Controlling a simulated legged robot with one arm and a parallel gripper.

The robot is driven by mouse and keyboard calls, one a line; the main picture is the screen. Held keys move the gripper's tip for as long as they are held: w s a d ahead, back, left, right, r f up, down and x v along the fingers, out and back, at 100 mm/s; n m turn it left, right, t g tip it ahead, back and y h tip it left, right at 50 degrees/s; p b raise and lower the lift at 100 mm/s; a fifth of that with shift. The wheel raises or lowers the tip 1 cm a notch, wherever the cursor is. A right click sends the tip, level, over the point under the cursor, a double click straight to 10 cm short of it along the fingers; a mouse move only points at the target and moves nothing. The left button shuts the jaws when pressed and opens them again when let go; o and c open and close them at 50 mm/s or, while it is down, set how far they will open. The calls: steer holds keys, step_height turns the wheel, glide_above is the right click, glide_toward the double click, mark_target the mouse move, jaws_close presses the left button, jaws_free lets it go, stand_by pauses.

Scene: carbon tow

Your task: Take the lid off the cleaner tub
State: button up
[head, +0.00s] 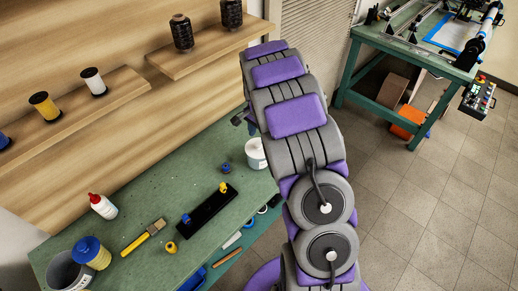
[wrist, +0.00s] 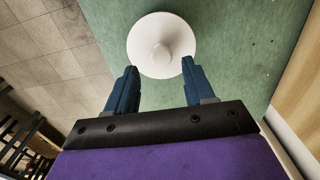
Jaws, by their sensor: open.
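The white round lid (wrist: 161,30) with a small raised knob (wrist: 161,54) in its middle is seen from above in the wrist view. It hides the tub's body there. A white tub (head: 255,155), probably the cleaner tub, stands near the bench's right edge in the head view, partly hidden by my arm. My gripper (wrist: 159,66) is open, with one blue finger to each side of the lid's near part in the picture. Nothing is between the fingers except the view of the lid and knob. I cannot tell how far above the lid they are.
The green bench (head: 155,190) holds a black tray (head: 207,214), a brush (head: 143,237), a red-capped bottle (head: 103,206), a blue-topped yellow container (head: 92,252) and a grey bucket (head: 66,273). Wooden shelves (head: 210,50) with spools line the wall behind.

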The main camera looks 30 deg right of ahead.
mark_target(258, 143)
step_height(258, 143, down, 5)
steer(key=shift+w+f+b, duration=0.1)
steer(key=shift+w+b, duration=0.05)
steer(key=shift+b, duration=0.55)
steer(key=shift+d, duration=0.1)
jaws_close()
